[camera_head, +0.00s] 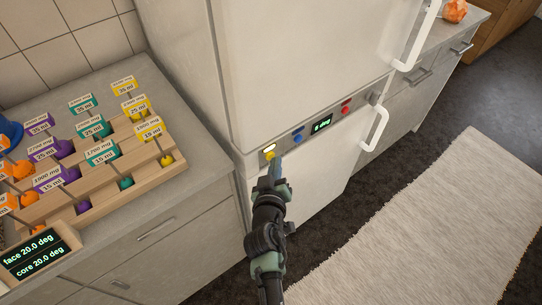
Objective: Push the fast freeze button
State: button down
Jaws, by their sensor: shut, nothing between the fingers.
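A white fridge-freezer (290,60) stands in the middle, with a grey control panel (309,135) between its upper and lower doors. The panel carries a yellow button (270,155) under a lit pale label (270,147), a blue button (297,137), a red button (346,108) and a dark display (322,124) that seems to read 8 deg. Which button is fast freeze cannot be read. My gripper (275,162) is shut and empty, its tip just below and right of the yellow button. I cannot tell whether it touches the panel.
A counter on the left holds a wooden rack (110,185) with labelled coloured pieces and a dark readout box (38,255). Door handles (375,129) jut out right of the panel. A pale rug (440,220) lies on the dark floor at right.

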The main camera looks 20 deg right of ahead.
jog(key=shift+s+d, duration=0.1)
jog(key=shift+s, duration=0.1)
jog(key=s+d+p, duration=0.2)
jog(key=s, duration=0.3)
jog(key=shift+s+p, duration=0.35)
jog(key=shift+p, duration=0.05)
dwell(0.5)
